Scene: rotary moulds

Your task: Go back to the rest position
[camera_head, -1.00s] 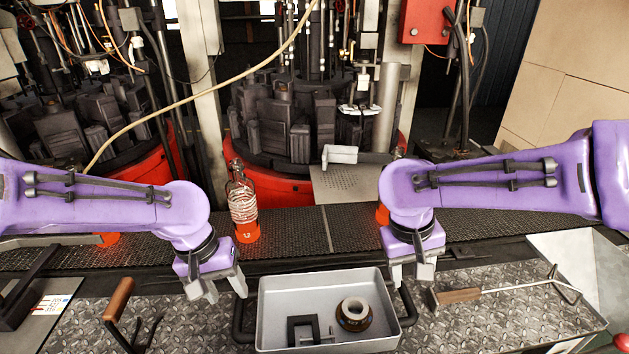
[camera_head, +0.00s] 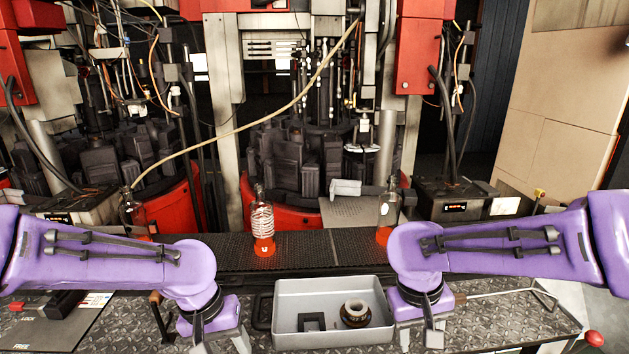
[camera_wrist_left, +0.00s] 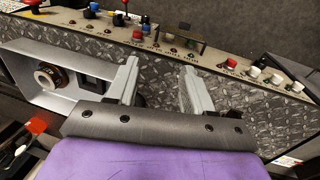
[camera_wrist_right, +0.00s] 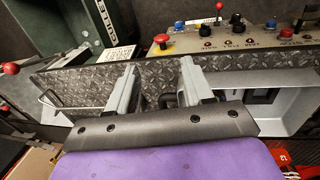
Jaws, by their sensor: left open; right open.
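My left gripper (camera_head: 215,344) is low at the left of the grey tray in the head view, its fingertips partly cut off by the bottom edge. In the left wrist view its two fingers (camera_wrist_left: 160,88) stand apart with nothing between them. My right gripper (camera_head: 433,338) is low at the right of the tray in the head view. In the right wrist view its fingers (camera_wrist_right: 158,88) are also apart and empty. Both grippers are in front of the conveyor and apart from the bottles.
The grey tray (camera_head: 290,287) holds a ring-shaped part (camera_head: 355,313) and a dark square part (camera_head: 312,321). Bottles with orange bases (camera_head: 263,222) (camera_head: 388,212) stand on the dark conveyor (camera_head: 318,250). A panel with buttons (camera_wrist_left: 175,42) shows in the left wrist view.

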